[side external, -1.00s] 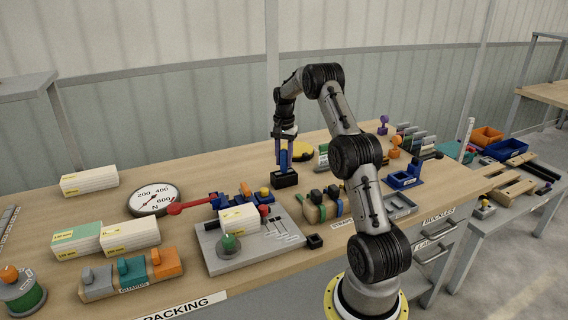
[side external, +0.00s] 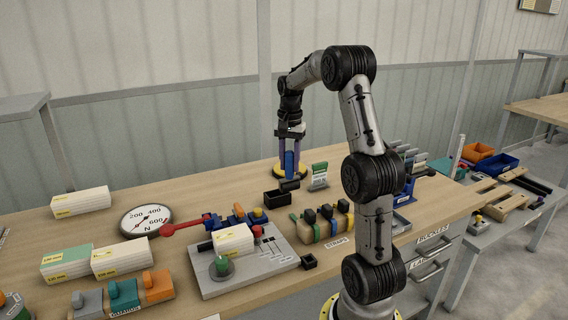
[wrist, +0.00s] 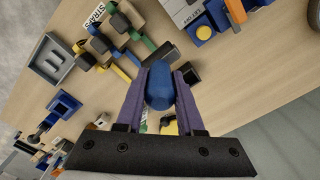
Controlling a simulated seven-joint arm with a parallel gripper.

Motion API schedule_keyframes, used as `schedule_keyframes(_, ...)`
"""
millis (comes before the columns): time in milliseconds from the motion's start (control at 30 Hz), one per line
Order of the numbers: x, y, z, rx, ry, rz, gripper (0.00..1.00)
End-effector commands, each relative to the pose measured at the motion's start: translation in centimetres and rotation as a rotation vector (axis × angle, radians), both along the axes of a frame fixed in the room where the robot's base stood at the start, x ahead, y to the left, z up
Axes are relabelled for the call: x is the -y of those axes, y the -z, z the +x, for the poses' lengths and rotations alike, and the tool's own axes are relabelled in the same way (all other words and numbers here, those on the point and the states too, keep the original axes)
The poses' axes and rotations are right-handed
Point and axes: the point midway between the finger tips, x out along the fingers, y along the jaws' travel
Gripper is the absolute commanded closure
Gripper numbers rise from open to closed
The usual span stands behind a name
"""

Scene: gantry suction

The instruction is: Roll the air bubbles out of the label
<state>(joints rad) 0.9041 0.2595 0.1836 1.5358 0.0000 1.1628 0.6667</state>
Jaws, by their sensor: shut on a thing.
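My gripper (side external: 290,150) is shut on the blue handle of a roller (side external: 289,163). The roller hangs upright with its dark cylinder at the bottom, above and just behind a black open holder (side external: 277,197). In the wrist view the blue handle (wrist: 159,88) sits between my two purple fingers, with the dark cylinder beyond it. A white box with a yellow label (side external: 233,240) lies on a grey fixture plate (side external: 213,284), to the left of and nearer than the roller. Bubbles in the label are too small to see.
More white boxes (side external: 81,203) lie at left. A green-topped card (side external: 319,175) stands close to the roller. The bench behind the plate is mostly clear.

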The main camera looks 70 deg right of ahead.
Motion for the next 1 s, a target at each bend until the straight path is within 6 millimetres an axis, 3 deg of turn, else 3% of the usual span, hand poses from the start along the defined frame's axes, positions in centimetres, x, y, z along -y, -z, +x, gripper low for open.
schedule_keyframes(267, -1.6, -1.0, -1.3, 0.0, 0.029, 0.0, 1.0)
schedule_keyframes(467, -2.1, -1.3, -1.2, -0.007, 0.177, 0.007, 1.0)
schedule_keyframes(567, -3.5, -1.8, 0.4, -0.01, 0.236, 0.009, 1.0)
schedule_keyframes(767, -8.4, -2.7, 5.1, -0.012, 0.26, 0.007, 1.0)
schedule_keyframes(1000, -16.3, -3.7, 10.3, -0.006, 0.161, 0.002, 1.0)
